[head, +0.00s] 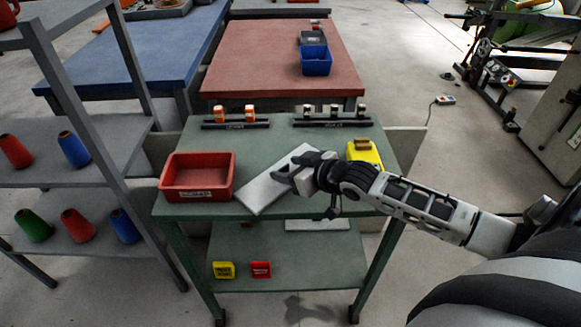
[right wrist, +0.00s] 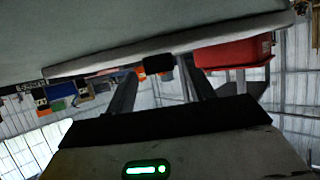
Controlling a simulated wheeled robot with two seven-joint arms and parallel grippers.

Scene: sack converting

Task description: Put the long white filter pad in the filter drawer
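The long white filter pad (head: 262,192) lies slantwise on the green table, beside the red bin. In the right wrist view the pad (right wrist: 170,45) shows as a long pale slab across the top. My right gripper (head: 283,180) is over the middle of the pad and hides part of it. In the right wrist view its two fingers (right wrist: 158,75) stand apart, with a clear gap between them and their tips near the pad's edge; contact is unclear. I cannot make out a filter drawer for certain. My left gripper is out of view.
A red bin (head: 198,190) with an unreadable label stands on the green table (head: 240,145). Two dark racks with small items (head: 235,123) line its back. A yellow box (head: 364,152) is behind my right arm. A white flat thing (head: 317,225) shows below the front edge.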

